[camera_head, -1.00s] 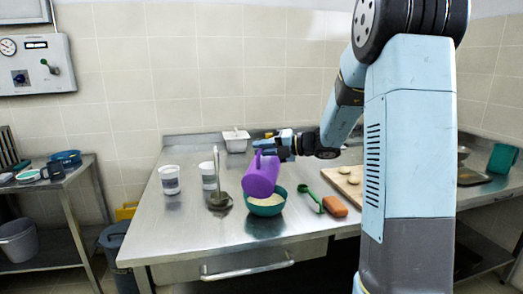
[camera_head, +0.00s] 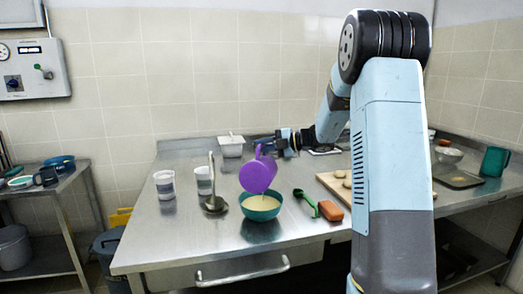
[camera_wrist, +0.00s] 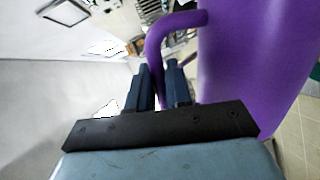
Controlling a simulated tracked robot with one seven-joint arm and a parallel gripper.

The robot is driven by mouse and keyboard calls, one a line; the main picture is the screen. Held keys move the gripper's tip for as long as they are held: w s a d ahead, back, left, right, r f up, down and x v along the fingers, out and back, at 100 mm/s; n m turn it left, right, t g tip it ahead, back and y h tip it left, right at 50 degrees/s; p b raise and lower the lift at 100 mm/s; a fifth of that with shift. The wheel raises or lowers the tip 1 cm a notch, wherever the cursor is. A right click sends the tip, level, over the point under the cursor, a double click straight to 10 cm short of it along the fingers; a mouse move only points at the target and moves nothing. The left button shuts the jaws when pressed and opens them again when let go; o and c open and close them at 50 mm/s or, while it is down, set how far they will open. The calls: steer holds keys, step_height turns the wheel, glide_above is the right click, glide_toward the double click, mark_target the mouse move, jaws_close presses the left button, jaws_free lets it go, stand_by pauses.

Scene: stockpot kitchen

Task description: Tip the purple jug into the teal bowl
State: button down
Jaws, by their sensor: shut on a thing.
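The purple jug (camera_head: 258,172) is tilted steeply, mouth down, over the teal bowl (camera_head: 261,214) in the head view. A thin pale stream runs from its lip into the bowl, which holds a pale yellowish content. My gripper (camera_head: 285,142) is shut on the jug's handle from the right and back. In the wrist view, the fingers of my gripper (camera_wrist: 168,82) close around the handle of the purple jug (camera_wrist: 255,60). The inside of the jug is hidden.
Two white cups (camera_head: 165,184) and a metal ladle on a stand (camera_head: 213,190) are left of the bowl. A green spoon (camera_head: 306,201), an orange block (camera_head: 331,210) and a wooden board (camera_head: 335,183) are to its right. A white tub (camera_head: 231,146) stands behind.

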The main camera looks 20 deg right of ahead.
steer(key=shift+w+d+r+m+g+y, duration=0.1)
steer(key=shift+w+d+m, duration=0.35)
steer(key=shift+w, duration=0.25)
steer(key=shift+w+d+f+m+g+y, duration=0.1)
steer(key=shift+w+d+m, duration=0.2)
steer(key=shift+w+m, duration=0.35)
steer(key=shift+w+d+r+m+g+y, duration=0.1)
steer(key=shift+w+d+m, duration=0.25)
steer(key=shift+w, duration=0.45)
steer(key=shift+d, duration=0.1)
stand_by(1.2)
